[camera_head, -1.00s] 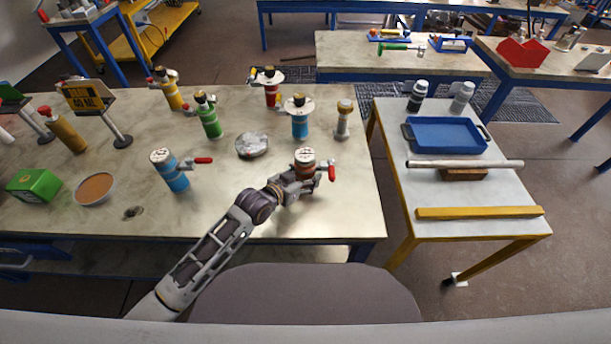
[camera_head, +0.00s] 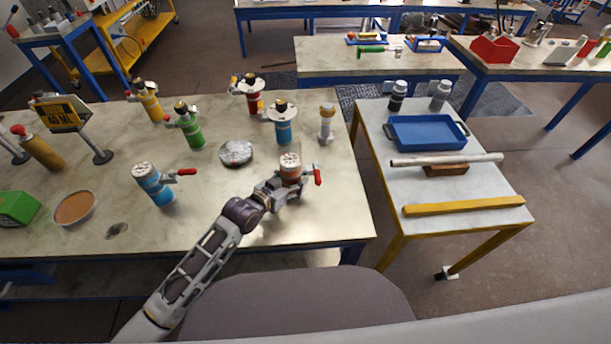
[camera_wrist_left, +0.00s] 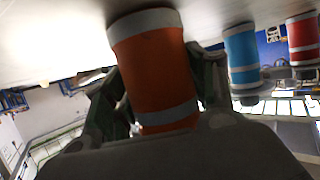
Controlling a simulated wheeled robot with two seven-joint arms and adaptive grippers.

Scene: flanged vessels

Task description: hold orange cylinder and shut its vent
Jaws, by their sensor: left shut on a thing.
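The orange cylinder (camera_head: 291,172) stands near the front right of the big table, with a pale disc-shaped top. A red handle (camera_head: 317,174) sticks out from its right side. My left gripper (camera_head: 286,187) is shut around its body from the front left, at table height. In the left wrist view the picture is upside down, and the orange cylinder (camera_wrist_left: 157,68) with its grey bands sits between the dark fingers (camera_wrist_left: 155,90) on both sides. The front of the cylinder is partly hidden by the gripper in the head view. My right gripper is not in view.
A blue cylinder (camera_head: 154,184) with a red handle stands left of my gripper. A grey round flange (camera_head: 236,153) lies behind it. Green (camera_head: 190,130), red (camera_head: 252,99) and another blue cylinder (camera_head: 283,130) stand farther back. A side table (camera_head: 455,185) with a blue tray (camera_head: 426,133) is at right.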

